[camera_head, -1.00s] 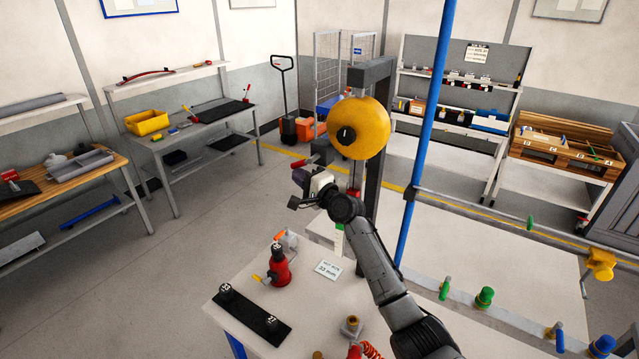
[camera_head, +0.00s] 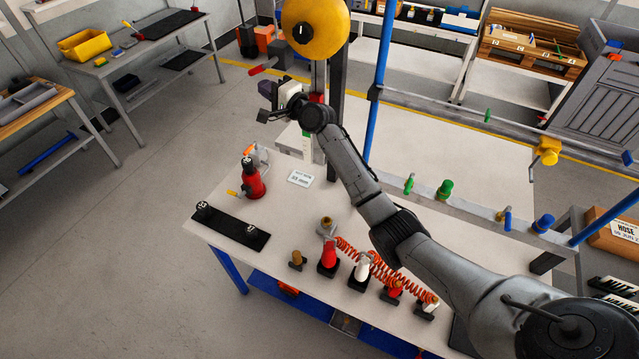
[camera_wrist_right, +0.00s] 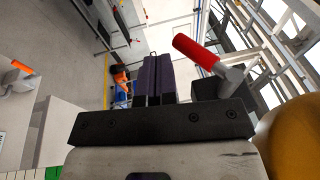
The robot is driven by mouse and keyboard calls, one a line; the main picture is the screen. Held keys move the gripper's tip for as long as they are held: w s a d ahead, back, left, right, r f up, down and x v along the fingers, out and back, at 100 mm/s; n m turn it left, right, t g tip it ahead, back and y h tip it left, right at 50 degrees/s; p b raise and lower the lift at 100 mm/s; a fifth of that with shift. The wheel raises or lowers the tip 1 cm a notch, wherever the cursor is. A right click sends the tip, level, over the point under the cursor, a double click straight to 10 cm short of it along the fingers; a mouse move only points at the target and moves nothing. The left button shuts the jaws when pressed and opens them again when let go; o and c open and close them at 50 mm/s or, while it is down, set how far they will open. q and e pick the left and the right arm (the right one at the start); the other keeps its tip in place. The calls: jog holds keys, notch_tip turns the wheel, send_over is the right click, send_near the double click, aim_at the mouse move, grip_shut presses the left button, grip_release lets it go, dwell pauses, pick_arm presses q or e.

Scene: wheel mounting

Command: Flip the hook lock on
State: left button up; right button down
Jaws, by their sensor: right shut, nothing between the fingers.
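A yellow wheel-like disc (camera_head: 315,27) with a dark hub hangs on a dark grey post at the top of the head view. A lever with a red handle (camera_head: 263,66) sticks out to the left just below it; I take this as the hook lock. In the right wrist view the red handle (camera_wrist_right: 197,53) is right of my fingers, joined to a grey end and a dark block. My right gripper (camera_head: 266,91) is shut and empty, close below the red handle. Its dark purple fingers (camera_wrist_right: 153,80) are together and appear apart from the handle. My left gripper is out of view.
The white bench (camera_head: 330,205) carries a red bottle-like tool (camera_head: 252,180), a black strip (camera_head: 228,226), a small sign (camera_head: 300,178) and several fittings along its front edge with a red coiled hose (camera_head: 385,268). A blue upright pole (camera_head: 379,90) stands behind my right arm.

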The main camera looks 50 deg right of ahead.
jog(key=s+d+g, duration=0.1)
jog(key=s+d, duration=0.2)
jog(key=s, duration=1.5)
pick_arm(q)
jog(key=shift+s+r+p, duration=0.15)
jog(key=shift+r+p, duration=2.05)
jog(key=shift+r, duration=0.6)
pick_arm(e)
jog(key=s+a+f+n+g, duration=0.6)
jog(key=s+a+f+n, duration=0.2)
jog(key=a+f, duration=0.3)
jog(key=shift+s+a+f+g, duration=0.25)
jog(key=shift+f+g, duration=0.15)
jog(key=shift+f, duration=0.55)
jog(key=shift+n, duration=0.3)
